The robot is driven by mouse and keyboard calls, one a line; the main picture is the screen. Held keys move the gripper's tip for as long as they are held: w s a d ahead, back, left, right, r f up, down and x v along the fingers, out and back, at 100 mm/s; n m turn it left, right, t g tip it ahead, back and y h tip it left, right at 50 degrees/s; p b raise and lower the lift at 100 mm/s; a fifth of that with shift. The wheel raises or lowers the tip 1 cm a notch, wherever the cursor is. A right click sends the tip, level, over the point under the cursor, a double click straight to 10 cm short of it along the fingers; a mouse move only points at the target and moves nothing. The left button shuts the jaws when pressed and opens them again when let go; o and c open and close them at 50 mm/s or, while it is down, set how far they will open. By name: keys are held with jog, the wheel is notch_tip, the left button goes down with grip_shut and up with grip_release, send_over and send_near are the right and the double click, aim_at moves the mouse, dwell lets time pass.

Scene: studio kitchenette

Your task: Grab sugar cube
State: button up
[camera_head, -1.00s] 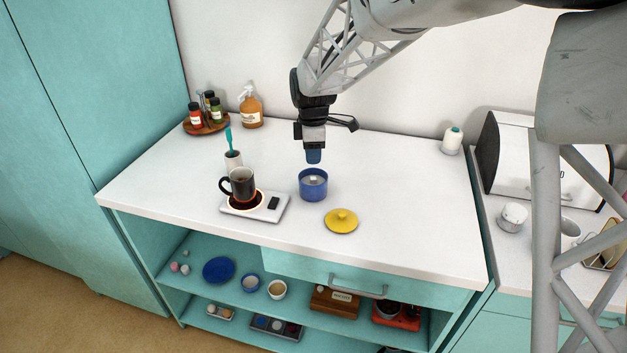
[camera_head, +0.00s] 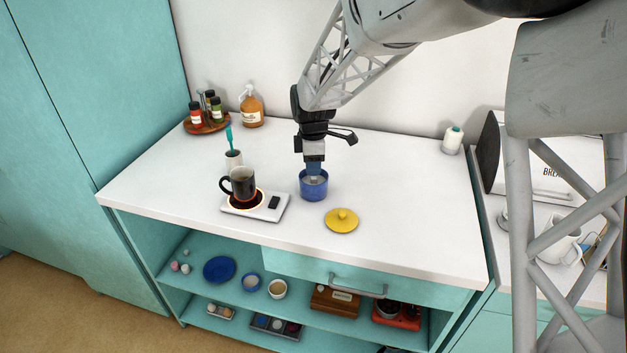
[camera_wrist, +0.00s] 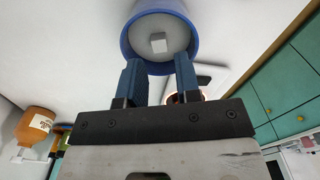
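The sugar cube (camera_wrist: 158,43) is a small pale block inside the blue bowl. The blue bowl (camera_head: 313,190) stands on the white counter, and its rim also shows in the wrist view (camera_wrist: 128,48). My gripper (camera_head: 314,176) points down at the bowl's mouth. In the wrist view my gripper (camera_wrist: 160,66) has its two blue fingers apart with nothing between them. The fingertips overlap the near rim in that view, and the cube lies beyond them. In the head view the gripper covers part of the bowl's inside.
A yellow lid (camera_head: 342,220) lies right of the bowl. A dark mug (camera_head: 241,183) stands on a white warmer (camera_head: 268,207) to the left, near a white cup (camera_head: 233,159) with a teal-handled tool. Bottles stand at the back left. The counter's right part is mostly clear.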

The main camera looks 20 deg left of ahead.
aim_at(314, 180)
jog(key=shift+a+f, duration=0.1)
jog(key=shift+f, duration=1.85)
grip_shut()
